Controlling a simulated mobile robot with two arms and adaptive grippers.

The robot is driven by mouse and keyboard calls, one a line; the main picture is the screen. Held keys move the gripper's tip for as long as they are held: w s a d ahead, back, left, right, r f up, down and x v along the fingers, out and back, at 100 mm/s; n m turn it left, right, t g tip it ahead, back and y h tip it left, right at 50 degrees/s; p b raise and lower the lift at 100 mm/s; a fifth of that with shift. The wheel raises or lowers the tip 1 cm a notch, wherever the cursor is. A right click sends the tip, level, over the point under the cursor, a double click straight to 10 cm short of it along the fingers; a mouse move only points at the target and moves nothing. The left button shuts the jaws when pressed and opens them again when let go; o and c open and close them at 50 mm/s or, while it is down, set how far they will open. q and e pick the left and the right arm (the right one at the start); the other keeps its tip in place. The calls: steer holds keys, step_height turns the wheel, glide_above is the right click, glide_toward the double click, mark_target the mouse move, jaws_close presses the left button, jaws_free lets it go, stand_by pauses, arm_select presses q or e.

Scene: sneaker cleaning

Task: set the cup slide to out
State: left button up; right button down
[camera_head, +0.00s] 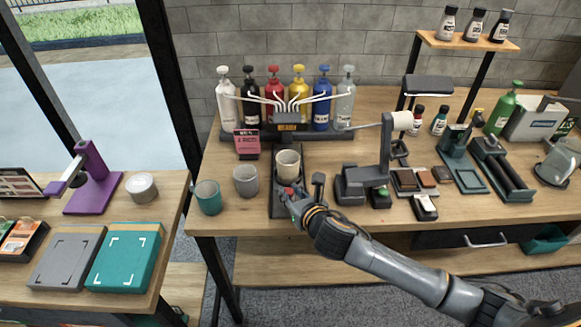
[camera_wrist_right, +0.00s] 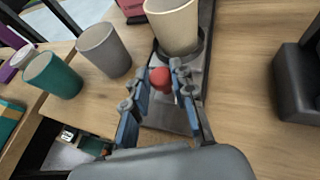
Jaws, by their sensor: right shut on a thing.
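The cup slide (camera_head: 279,211) is a dark track running from under the dispenser toward the table's front edge. Its plate also shows in the right wrist view (camera_wrist_right: 175,116). A cream cup (camera_head: 288,163) stands upright on it; the same cup is at the top of the right wrist view (camera_wrist_right: 174,26). My right gripper (camera_head: 291,194) is at the front end of the slide. In the right wrist view its fingers (camera_wrist_right: 162,82) are closed around a red knob (camera_wrist_right: 160,77) just in front of the cup. My left gripper is not in view.
A grey cup (camera_head: 246,181) and a teal cup (camera_head: 208,197) stand left of the slide. Several coloured pump bottles (camera_head: 273,95) line the dispenser behind. A dark device (camera_head: 350,184) stands close on the right. A pink-and-black sign (camera_head: 247,142) is at the back left.

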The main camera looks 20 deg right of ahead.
steer(key=s, duration=0.1)
steer(key=s+a+p, duration=0.1)
steer(key=s, duration=0.1)
steer(key=s+p, duration=0.1)
steer(key=s, duration=0.1)
steer(key=shift+s+a+r, duration=0.1)
steer(key=shift+a, duration=0.15)
steer(key=shift+s+a+f, duration=0.1)
steer(key=shift+f, duration=0.1)
steer(key=c, duration=1.1)
jaws_free()
steer(key=shift+s, duration=0.1)
steer(key=shift+s+r, duration=0.1)
steer(key=shift+r, duration=0.05)
steer(key=v, duration=1.2)
